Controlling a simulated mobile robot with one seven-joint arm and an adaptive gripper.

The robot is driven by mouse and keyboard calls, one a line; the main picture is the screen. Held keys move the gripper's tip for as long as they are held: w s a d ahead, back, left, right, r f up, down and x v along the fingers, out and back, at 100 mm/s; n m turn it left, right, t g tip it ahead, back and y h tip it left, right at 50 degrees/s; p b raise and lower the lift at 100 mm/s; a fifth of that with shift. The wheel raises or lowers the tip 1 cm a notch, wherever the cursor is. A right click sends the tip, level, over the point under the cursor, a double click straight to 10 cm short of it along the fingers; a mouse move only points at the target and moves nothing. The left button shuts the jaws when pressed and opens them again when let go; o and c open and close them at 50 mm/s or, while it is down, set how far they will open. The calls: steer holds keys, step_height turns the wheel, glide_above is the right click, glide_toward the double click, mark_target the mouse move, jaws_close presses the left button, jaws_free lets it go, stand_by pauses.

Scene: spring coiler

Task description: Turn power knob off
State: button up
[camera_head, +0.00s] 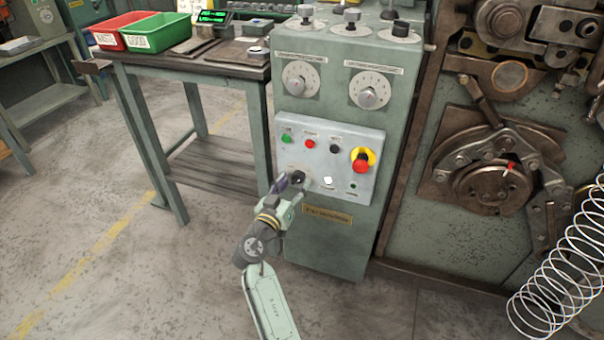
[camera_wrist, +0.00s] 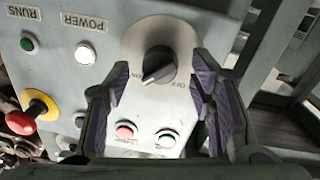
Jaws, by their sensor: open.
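The power knob (camera_wrist: 158,66) is a black rotary knob on a pale plate, with ON lettering at its left and OFF lettering at its lower right in the wrist view. Its long ridge lies at a slant, with the lower-left end toward the ON lettering. In the head view the knob (camera_head: 298,179) is at the lower left of the grey control panel (camera_head: 322,128), partly hidden by my gripper. My gripper (camera_wrist: 155,88) is open and empty. Its purple-lined fingers flank the knob in the wrist view, with gaps on both sides. Contact is not visible.
A red emergency stop (camera_head: 361,162) on a yellow base sits at the panel's right. Green (camera_head: 286,139) and red (camera_head: 309,144) buttons are along the top. Two dials sit above the panel. A workbench (camera_head: 190,66) stands left, and a large wire coil (camera_head: 560,280) is at right.

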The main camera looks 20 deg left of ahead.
steer(key=shift+w, duration=0.35)
steer(key=shift+c, duration=0.4)
steer(key=c, duration=1.1)
